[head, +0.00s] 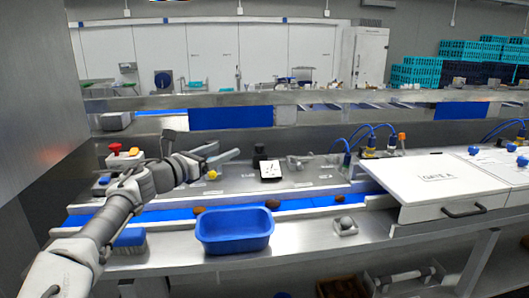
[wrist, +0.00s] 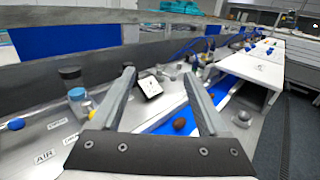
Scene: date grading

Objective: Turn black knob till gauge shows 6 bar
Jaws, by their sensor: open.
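The black knob (head: 259,151) stands upright on the steel panel behind the belt in the head view. A dark-topped cylinder at the left of the wrist view (wrist: 70,74) may be the same knob; I cannot be sure. The white-faced gauge (head: 271,169) is tilted, just in front of the knob; it also shows between my fingers in the wrist view (wrist: 150,87). Its reading is too small to tell. My gripper (head: 235,155) is open and empty, left of the knob and apart from it. Its fingers also show in the wrist view (wrist: 160,74).
A yellow knob (head: 212,174) sits below my gripper. A blue tub (head: 234,243) stands in front of the blue belt, which carries several dates (head: 272,204). A red button (head: 115,147) is at left. Blue hoses (head: 370,135) and a white lidded box (head: 440,184) are at right.

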